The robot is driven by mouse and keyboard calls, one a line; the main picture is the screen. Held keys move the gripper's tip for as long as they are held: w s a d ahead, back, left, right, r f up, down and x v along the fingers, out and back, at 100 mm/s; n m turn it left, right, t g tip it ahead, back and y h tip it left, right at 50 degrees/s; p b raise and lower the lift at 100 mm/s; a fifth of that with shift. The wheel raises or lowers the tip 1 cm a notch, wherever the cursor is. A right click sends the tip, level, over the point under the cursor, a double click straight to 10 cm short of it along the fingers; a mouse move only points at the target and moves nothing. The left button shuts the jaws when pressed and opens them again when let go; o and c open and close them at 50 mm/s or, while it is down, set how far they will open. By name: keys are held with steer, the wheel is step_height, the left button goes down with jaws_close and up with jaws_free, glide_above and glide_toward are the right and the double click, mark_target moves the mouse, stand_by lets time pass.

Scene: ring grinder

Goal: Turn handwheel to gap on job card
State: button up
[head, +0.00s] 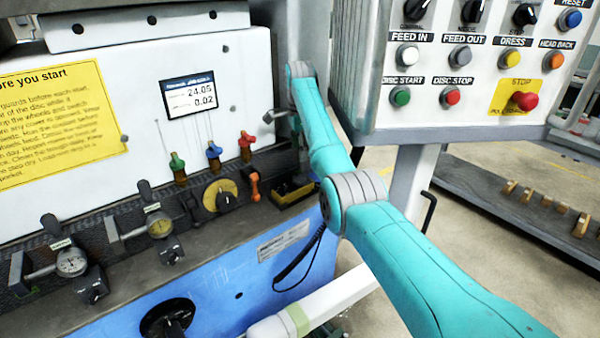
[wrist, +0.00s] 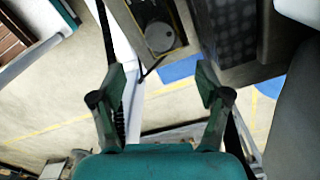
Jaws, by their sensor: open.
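A black round wheel or knob (head: 168,318) sits on the blue machine front at the bottom of the head view, partly cut off; I cannot tell whether it is the handwheel. A black knob on a yellow dial (head: 220,195) sits higher on the machine. A small display (head: 190,95) seems to read 24.05 and 0.02. I cannot make out a job card. My gripper (wrist: 160,78) is open and empty in the wrist view, with floor between its fingers. In the head view my arm hides most of it. A grey round part (wrist: 160,37) shows beyond the fingers.
A control panel (head: 465,70) with buttons and a red stop (head: 523,100) stands at the right. Two dial gauges (head: 71,262) and coloured levers (head: 214,153) line the machine. A yellow notice (head: 55,120) is at left. A small dark tray (head: 290,192) sits beside my arm.

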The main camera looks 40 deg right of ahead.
mark_target(299, 177)
step_height(299, 177, down, 10)
steer(key=shift+r, duration=0.15)
steer(key=shift+c, duration=0.3)
steer(key=c, duration=1.1)
